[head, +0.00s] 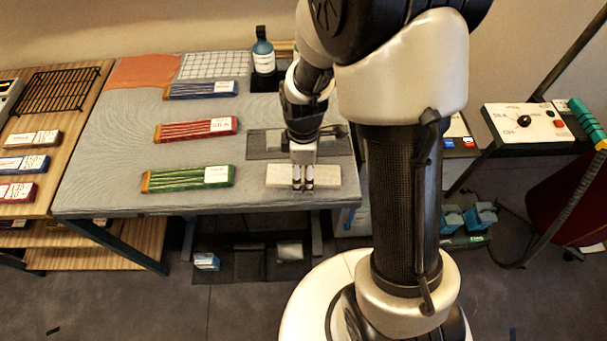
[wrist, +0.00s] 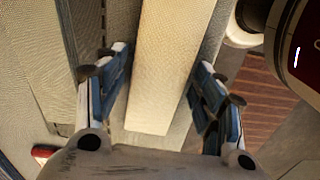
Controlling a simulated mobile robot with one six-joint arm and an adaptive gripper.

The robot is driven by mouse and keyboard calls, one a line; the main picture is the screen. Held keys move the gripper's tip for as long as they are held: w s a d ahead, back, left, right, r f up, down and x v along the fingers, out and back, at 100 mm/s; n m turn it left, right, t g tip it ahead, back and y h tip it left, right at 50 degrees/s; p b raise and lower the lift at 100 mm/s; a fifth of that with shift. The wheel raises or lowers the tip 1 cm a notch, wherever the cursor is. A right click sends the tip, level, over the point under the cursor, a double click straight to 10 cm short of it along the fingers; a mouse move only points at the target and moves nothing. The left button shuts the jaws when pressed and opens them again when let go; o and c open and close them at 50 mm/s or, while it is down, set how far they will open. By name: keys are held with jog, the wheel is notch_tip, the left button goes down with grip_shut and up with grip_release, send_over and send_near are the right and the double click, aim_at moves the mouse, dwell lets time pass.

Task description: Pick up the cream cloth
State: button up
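The cream cloth (head: 325,177) is a flat, folded strip lying near the front edge of the grey-topped table (head: 110,190). My gripper (head: 303,187) is over its middle, pointing down, and hides part of it. In the wrist view the cloth (wrist: 170,50) runs lengthwise between the two fingers of my gripper (wrist: 163,62). The fingers are spread, one on each side, with a visible gap to the cloth. The gripper is open and empty. How far the fingertips are above the tabletop is hard to tell.
A dark grey mat (head: 262,147) lies just behind the cloth. Green (head: 190,178), red (head: 195,129) and blue (head: 202,90) bundles lie to the left. An orange cloth (head: 143,71), a checkered cloth (head: 220,65) and a dark bottle (head: 263,52) are at the back.

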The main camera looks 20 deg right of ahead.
jog(key=c, duration=0.7)
jog(key=shift+r, duration=0.1)
